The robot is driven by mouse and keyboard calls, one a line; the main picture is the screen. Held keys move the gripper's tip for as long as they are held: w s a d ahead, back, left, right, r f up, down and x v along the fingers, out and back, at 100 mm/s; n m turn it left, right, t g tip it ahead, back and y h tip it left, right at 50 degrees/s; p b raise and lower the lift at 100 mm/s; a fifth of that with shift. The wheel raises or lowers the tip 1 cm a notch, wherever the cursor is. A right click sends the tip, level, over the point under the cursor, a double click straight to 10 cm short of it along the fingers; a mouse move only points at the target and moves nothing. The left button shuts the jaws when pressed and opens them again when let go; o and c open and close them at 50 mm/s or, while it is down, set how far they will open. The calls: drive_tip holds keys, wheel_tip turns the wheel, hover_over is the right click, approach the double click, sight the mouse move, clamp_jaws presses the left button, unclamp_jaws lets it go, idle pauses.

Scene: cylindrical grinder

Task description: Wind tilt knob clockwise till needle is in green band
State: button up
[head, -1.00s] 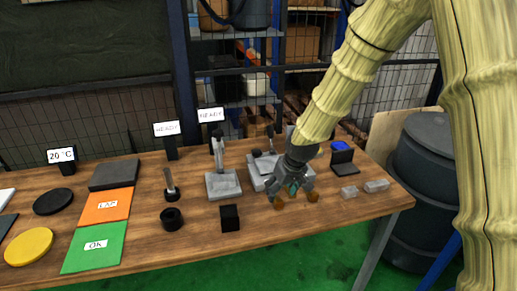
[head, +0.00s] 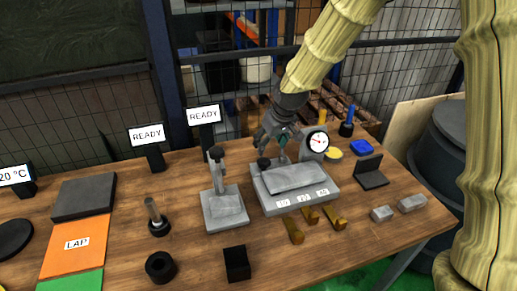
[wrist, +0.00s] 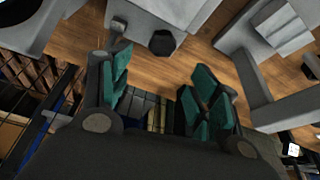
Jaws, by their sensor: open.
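A grey block device (head: 296,188) with labels on its front stands on the wooden bench. A round white dial (head: 318,142) with a reddish needle stands at its back right. The dial is too small to tell whether the needle is in a green band. A small black knob (head: 263,163) shows at the device's left end. A black faceted knob (wrist: 162,43) in the wrist view may be the same one. My gripper (head: 279,138) hangs above the device's back side, left of the dial. Its teal-padded fingers (wrist: 158,98) are apart, with nothing between them.
A grey stand with a post (head: 224,208) is left of the device. Several brass pieces (head: 311,215) lie in front of it. A dark folded stand (head: 370,174) and grey blocks (head: 412,203) are to the right.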

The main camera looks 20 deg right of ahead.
sight(264, 160)
drive_tip(key=p+x, duration=0.1)
drive_tip(key=x, duration=0.5)
drive_tip(key=shift+f, duration=0.2)
drive_tip(key=shift+s+a+f, duration=0.1)
drive_tip(key=shift+s+f, duration=0.05)
drive_tip(key=shift+f, duration=0.55)
drive_tip(key=shift+w+p+x, duration=0.2)
drive_tip(key=shift+p+x, duration=0.1)
drive_tip(key=shift+x, duration=0.85)
drive_tip(key=shift+s+r, duration=0.2)
drive_tip(key=shift+r, duration=0.05)
drive_tip(key=shift+w+f, duration=0.1)
drive_tip(key=shift+c, duration=0.4)
drive_tip(key=c, duration=0.9)
